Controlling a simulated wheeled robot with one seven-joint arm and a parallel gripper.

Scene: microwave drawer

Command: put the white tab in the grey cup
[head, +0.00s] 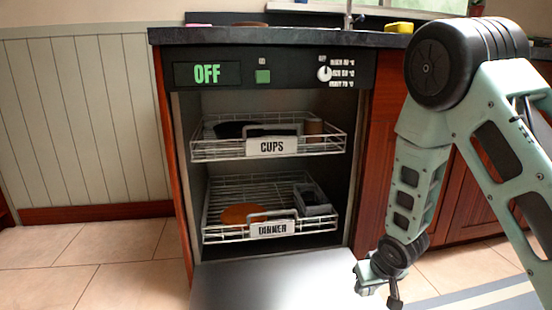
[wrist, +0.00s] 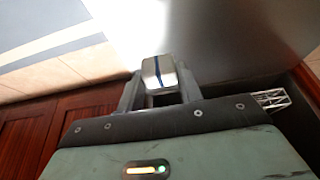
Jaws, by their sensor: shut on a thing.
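My gripper (head: 378,280) hangs low to the right of the open dishwasher door, near the floor. In the wrist view my gripper (wrist: 157,90) is shut on the white tab (wrist: 149,68), a small white block with a dark blue stripe. The tab sits between the two fingertips. I cannot clearly make out a grey cup in either view. A grey basket (head: 313,198) stands at the right of the lower rack.
The dishwasher door (head: 270,285) is folded down flat and looks bare where visible. The upper rack (head: 215,150), labelled CUPS, holds a dark item and a brownish cup (head: 316,127). The lower rack (head: 225,236), labelled DINNER, holds an orange plate (head: 243,213). Red-brown cabinets stand at the right.

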